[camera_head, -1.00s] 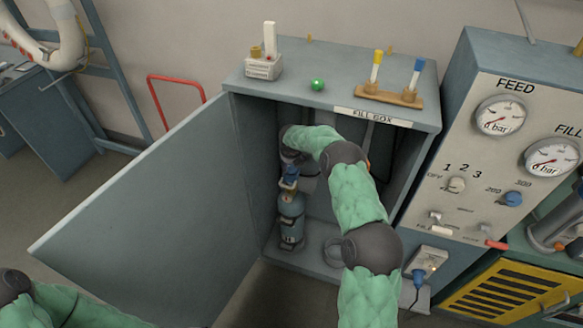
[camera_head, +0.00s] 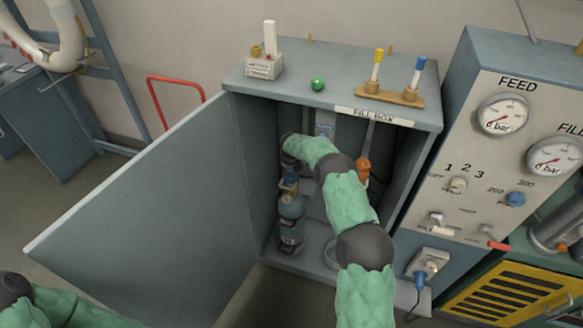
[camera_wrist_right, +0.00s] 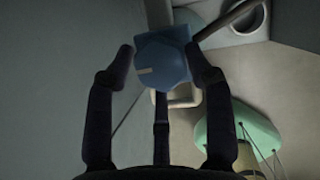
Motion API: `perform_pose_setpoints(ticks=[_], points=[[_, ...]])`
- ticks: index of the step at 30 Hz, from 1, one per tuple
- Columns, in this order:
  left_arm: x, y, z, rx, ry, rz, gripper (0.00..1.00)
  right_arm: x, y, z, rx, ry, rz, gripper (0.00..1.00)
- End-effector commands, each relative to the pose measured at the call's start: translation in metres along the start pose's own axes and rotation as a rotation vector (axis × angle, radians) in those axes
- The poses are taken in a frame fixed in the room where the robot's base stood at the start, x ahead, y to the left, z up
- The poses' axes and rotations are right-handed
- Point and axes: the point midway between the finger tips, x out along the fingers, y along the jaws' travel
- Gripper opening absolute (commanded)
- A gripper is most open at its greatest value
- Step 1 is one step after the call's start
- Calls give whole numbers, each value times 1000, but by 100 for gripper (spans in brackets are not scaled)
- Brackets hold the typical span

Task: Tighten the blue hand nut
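The blue hand nut (camera_wrist_right: 162,62) with a pale mark line sits between the fingers of my right gripper (camera_wrist_right: 160,72) in the right wrist view. The fingers are spread on either side of it, with a narrow gap at the left; contact on the right is unclear. In the head view the nut (camera_head: 290,180) is at the top of a blue cylinder (camera_head: 291,217) standing upright inside the open fill box. My right arm reaches into the box, and its wrist hides much of the gripper there. My left gripper is outside the views; only part of my left arm shows.
The fill box door (camera_head: 150,190) stands open to the left. An orange-topped hose fitting (camera_head: 362,167) hangs in the box, right of my arm. The gauge panel (camera_head: 490,150) stands right.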

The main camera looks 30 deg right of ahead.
Motion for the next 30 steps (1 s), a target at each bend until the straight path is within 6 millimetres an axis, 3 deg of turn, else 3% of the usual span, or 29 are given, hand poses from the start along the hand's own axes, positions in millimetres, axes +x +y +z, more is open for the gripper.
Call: perform_pose_setpoints(ticks=[14, 30], points=[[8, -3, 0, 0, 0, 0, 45, -1, 0, 3, 88, -7, -37, 20], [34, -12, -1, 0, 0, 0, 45, 0, 3, 6, 526, -10, -216, 20]])
